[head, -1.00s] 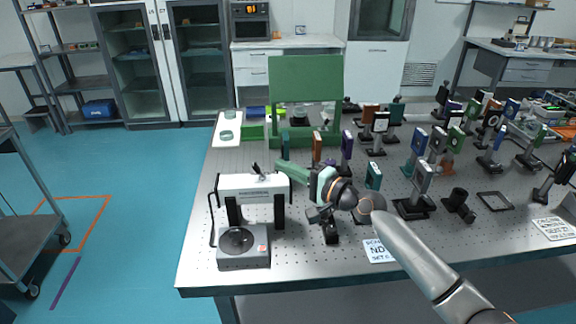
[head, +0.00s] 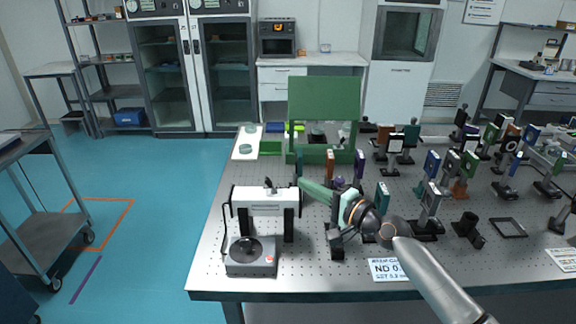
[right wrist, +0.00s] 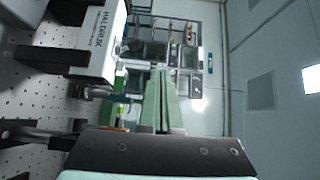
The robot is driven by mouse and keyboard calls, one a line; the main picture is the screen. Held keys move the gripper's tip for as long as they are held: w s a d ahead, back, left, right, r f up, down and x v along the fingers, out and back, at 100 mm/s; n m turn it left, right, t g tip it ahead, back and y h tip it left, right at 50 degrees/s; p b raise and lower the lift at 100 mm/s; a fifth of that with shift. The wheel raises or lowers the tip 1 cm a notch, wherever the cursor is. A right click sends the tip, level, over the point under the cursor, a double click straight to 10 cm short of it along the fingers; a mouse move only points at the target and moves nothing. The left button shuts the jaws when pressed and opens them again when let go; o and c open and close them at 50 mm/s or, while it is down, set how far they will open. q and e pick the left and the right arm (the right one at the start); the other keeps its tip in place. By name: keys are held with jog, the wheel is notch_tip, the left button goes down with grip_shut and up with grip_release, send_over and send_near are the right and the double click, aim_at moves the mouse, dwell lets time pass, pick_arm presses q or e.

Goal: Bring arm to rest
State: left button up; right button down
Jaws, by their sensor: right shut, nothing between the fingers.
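My right arm reaches in from the lower right over the optical table (head: 215,270) in the head view. Its gripper (head: 301,182), with green fingers, points toward the back left, just right of the white instrument's top. In the right wrist view the two long green fingers (right wrist: 160,100) lie close together with nothing between them. My left gripper is in neither view.
A white bridge-shaped instrument (head: 265,196) with a grey base (head: 250,262) stands at the table's left. Several mounted optics (head: 430,200) crowd the right.

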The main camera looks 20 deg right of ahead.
jog(key=s+a+f+n+g+h, duration=0.2)
jog(key=s+f+n, duration=0.2)
jog(key=s+f, duration=0.75)
jog(key=s+a+f+n+g+h, duration=0.2)
jog(key=s+f+n, duration=0.3)
jog(key=s+f, duration=0.65)
jog(key=s+f+n+g+h, duration=0.2)
jog(key=s+f+n, duration=0.2)
jog(key=s+f, duration=0.4)
jog(key=shift+s+f+n, duration=0.35)
jog(key=shift+s+n, duration=0.05)
jog(key=shift+s, duration=0.6)
